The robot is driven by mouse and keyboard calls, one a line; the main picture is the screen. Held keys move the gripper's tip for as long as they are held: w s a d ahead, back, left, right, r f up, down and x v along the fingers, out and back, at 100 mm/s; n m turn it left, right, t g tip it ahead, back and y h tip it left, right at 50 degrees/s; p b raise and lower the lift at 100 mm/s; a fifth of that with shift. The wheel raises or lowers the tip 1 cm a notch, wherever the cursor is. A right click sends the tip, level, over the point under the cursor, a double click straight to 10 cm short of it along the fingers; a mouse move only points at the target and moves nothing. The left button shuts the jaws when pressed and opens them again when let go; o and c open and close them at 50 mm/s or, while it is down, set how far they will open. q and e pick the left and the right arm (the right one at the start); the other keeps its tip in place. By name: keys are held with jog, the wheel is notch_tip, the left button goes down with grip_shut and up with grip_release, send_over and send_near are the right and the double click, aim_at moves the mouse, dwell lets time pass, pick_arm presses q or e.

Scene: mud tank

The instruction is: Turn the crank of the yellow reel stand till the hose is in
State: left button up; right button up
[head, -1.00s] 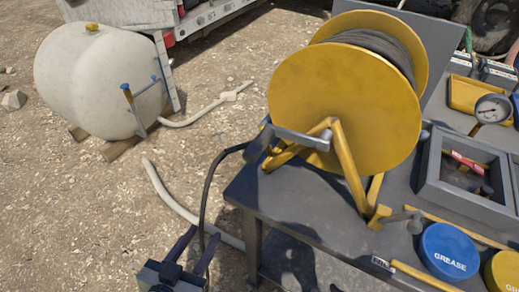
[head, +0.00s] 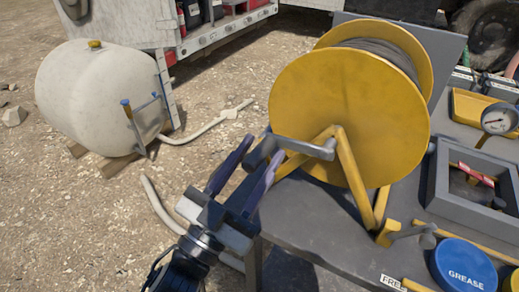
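The yellow reel stand (head: 350,110) stands on the dark bench, with dark hose (head: 376,48) wound between its two discs. Its grey crank arm (head: 305,146) points left from the hub, and its dark handle (head: 257,154) is at the left end. My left gripper (head: 262,149) is open, its two purple fingers pointing up toward the crank handle. The handle shows between the fingertips; I cannot tell whether they touch it. My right gripper is not in view.
A grey lever (head: 410,232) sits at the stand's right foot, near a label reading FREE (head: 393,282). A grey open box (head: 440,190), a gauge (head: 497,120) and a blue grease lid (head: 464,266) are to the right. A white tank (head: 95,98) lies on the ground at left.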

pick_arm(q)
jog(key=shift+w+d+r, duration=0.15)
jog(key=shift+w+d, duration=0.05)
jog(key=shift+w, duration=0.15)
grip_shut()
jog(key=shift+r, duration=0.1)
